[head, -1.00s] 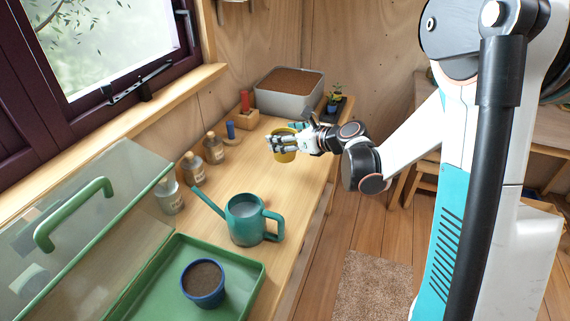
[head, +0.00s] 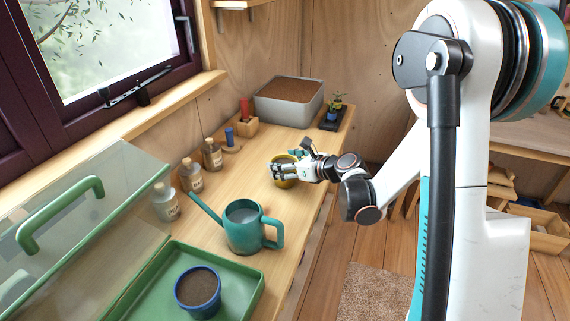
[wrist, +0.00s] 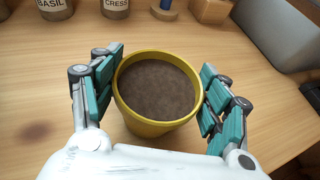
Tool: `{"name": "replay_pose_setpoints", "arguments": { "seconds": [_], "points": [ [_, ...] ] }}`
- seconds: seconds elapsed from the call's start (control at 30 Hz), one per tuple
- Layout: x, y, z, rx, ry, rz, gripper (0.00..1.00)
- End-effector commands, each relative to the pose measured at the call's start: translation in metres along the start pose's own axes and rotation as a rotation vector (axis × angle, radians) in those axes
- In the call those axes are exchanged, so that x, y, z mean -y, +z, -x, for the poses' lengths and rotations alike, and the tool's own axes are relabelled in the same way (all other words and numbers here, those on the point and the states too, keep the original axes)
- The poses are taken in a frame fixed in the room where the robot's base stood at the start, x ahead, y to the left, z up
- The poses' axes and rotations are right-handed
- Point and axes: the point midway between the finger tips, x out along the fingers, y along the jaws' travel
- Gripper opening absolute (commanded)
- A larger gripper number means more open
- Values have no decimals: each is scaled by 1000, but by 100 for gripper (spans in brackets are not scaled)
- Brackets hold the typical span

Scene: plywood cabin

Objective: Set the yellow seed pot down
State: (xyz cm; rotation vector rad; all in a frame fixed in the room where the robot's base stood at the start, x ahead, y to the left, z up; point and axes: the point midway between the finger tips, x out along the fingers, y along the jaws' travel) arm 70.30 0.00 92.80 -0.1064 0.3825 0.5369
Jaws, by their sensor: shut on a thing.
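The yellow seed pot (wrist: 152,128), full of dark soil, is between the fingers of my gripper (wrist: 160,92) in the wrist view. The teal finger pads are on its left and right sides, and the pot looks upright. In the head view my gripper (head: 290,168) holds the yellow pot (head: 287,184) over the middle of the wooden bench (head: 225,178), with the fingers covering part of it. The pot's base is hidden, so I cannot tell whether it touches the bench.
A teal watering can (head: 243,233) and a green tray (head: 232,291) with a blue pot (head: 198,298) stand nearer. Several bottles (head: 191,178) line the window side. A grey soil box (head: 288,112) and a dark seedling tray (head: 333,122) are at the far end. Bench around the pot is clear.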

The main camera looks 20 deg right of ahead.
Motion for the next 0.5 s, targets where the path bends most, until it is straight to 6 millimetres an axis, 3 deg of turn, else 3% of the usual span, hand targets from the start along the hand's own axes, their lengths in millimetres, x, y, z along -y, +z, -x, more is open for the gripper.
{"name": "replay_pose_setpoints", "arguments": {
  "seconds": [0.03,0.1,0.13,0.5],
  "points": [
    [0,-1,0,0,0,0,72],
    [0,-1,0,0,0,0,88],
    [0,-1,0,0,0,0,90],
    [0,0,0,0,0,0,90]
  ]
}}
